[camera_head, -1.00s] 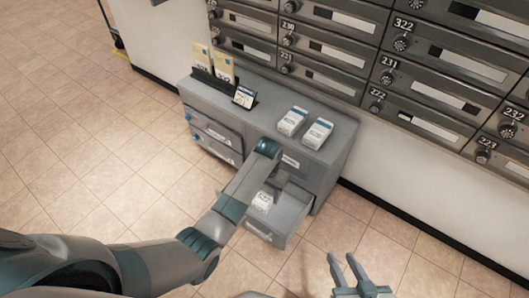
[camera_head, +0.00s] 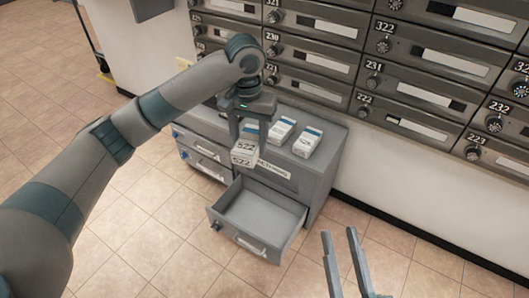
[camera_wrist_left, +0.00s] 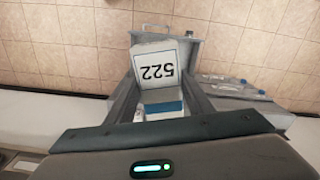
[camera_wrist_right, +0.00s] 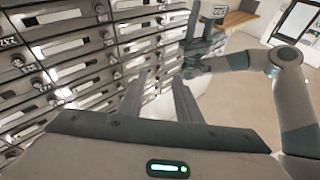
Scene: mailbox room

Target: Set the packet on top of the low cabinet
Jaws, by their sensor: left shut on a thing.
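The white packet marked 522 (camera_head: 244,155) is held in my left gripper (camera_head: 249,135), level with the front edge of the low grey cabinet (camera_head: 326,145). It appears raised clear of the open drawer (camera_head: 268,208). In the left wrist view the packet (camera_wrist_left: 158,72) sits between the fingers, its number upside down. It also shows in the right wrist view (camera_wrist_right: 213,11). I cannot tell its exact height over the cabinet top. My right gripper (camera_head: 341,246) is open and empty, in front of the cabinet to the right.
Two white-and-blue packets (camera_head: 282,130) (camera_head: 307,142) stand on the cabinet top behind the held packet. The drawer looks empty and juts forward. My left arm hides the left part of the top. Mailboxes (camera_head: 432,60) line the wall behind. The right end of the top is bare.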

